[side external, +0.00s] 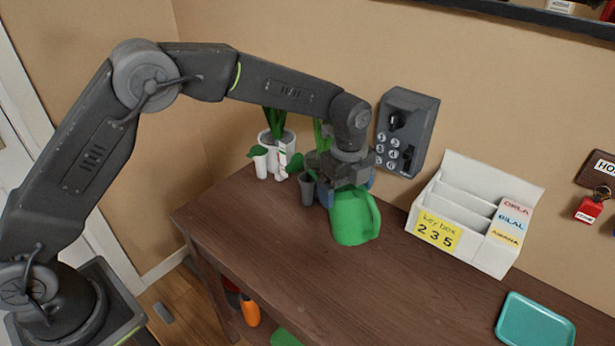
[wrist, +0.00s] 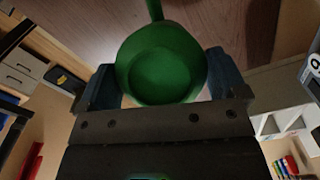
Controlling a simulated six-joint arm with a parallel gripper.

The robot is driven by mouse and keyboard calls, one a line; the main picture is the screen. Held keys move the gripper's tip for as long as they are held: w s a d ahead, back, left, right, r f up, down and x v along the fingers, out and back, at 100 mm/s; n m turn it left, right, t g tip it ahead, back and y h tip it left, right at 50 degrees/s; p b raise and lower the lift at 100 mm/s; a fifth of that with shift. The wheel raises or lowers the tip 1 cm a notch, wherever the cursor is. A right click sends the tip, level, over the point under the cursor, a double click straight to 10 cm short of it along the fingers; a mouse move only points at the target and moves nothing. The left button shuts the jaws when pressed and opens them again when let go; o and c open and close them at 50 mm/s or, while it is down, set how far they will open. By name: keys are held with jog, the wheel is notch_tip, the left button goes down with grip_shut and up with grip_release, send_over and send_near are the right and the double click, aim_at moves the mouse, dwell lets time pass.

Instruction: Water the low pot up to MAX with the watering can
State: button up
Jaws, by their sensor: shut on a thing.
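A green watering can (side external: 352,218) is at the middle of the table, its handle to the right; it also fills the middle of the wrist view (wrist: 160,65). My gripper (side external: 345,190) is above it, with its blue fingers shut on its two sides. I cannot tell whether the can's base touches the table. Water levels and any MAX mark are not readable.
A white letter holder (side external: 470,225) with a yellow "key box 2 3 5" note stands to the right. A teal tray (side external: 535,322) lies at the front right. A grey key box (side external: 405,130) hangs on the wall behind. The table's front middle is clear.

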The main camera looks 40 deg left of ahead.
aim_at(350, 206)
jog(key=shift+r, duration=0.1)
jog(key=f, duration=0.1)
jog(key=d+f+y, duration=0.1)
jog(key=f+y, duration=0.1)
jog(key=shift+s+d+f+t, duration=0.25)
jog(key=shift+d+f+t, duration=0.05)
jog(key=shift+t, duration=0.1)
jog(key=shift+w+a+r+y, duration=0.1)
jog(key=shift+a+y, duration=0.05)
jog(key=shift+y, duration=0.35)
jog(key=shift+d+r+t+y, duration=0.1)
jog(key=shift+d+t+y, duration=0.1)
jog(key=shift+t+y, duration=0.35)
jog(key=shift+y, duration=0.25)
jog(key=shift+f, duration=0.25)
jog(key=shift+a+r+g, duration=0.1)
jog(key=shift+g, duration=0.15)
